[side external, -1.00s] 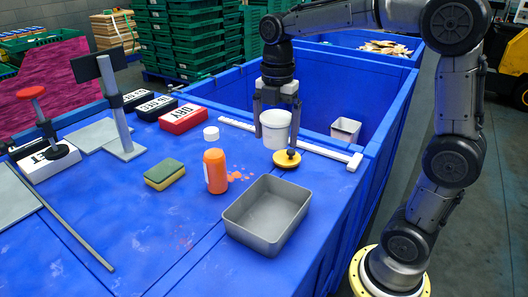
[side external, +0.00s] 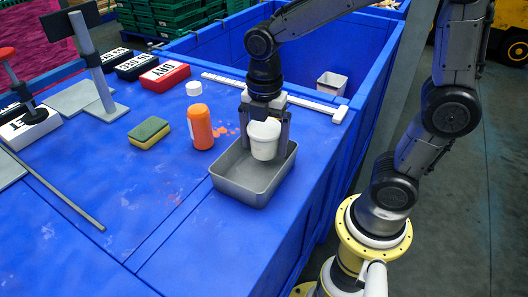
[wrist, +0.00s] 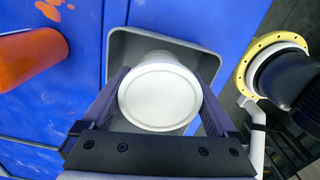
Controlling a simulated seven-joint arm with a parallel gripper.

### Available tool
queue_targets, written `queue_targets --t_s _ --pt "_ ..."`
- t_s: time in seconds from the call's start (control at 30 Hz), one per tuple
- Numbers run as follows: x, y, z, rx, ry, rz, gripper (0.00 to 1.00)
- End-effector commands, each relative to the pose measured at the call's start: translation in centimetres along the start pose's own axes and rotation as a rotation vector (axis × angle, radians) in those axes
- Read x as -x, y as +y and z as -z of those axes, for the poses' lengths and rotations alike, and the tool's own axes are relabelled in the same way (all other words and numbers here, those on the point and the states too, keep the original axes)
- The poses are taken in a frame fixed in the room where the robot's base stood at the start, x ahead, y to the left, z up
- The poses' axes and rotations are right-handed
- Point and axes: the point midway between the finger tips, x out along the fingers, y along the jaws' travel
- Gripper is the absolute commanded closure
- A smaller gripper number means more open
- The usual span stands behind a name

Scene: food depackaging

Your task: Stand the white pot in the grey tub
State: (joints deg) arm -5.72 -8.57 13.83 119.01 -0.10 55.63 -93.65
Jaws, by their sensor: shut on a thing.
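The white pot (side external: 265,140) is upright between the two fingers of my gripper (side external: 264,146), which is shut on it. The pot is over the opening of the grey tub (side external: 240,188). I cannot tell whether its base touches the tub's floor. In the wrist view the pot's round white lid (wrist: 159,95) faces the camera, with a finger on each side. The tub's rim (wrist: 150,36) shows around it there, and the pot hides much of the tub's inside.
An orange bottle (side external: 200,128) stands left of the tub, with a white cap (side external: 193,88) behind it. A green and yellow sponge (side external: 149,132) lies further left. A white bar (side external: 275,96) runs along the bin opening behind. The blue table's front is clear.

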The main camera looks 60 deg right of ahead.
Motion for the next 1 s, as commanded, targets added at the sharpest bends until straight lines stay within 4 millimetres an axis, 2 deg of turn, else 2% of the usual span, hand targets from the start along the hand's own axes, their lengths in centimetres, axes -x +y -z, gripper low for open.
queue_targets --t_s 0.1,0.23,0.67,0.7,1.0 --pt "-1.8 -0.1 0.0 0.000 0.000 0.005 0.74" --pt "-3.1 -0.1 0.0 0.000 0.000 0.003 0.74" --pt "-3.6 0.0 0.0 0.000 0.000 0.000 0.74" --pt "-3.5 0.0 0.0 0.000 0.000 0.001 0.00" --pt "-3.3 0.0 0.0 0.000 0.000 0.000 0.00"
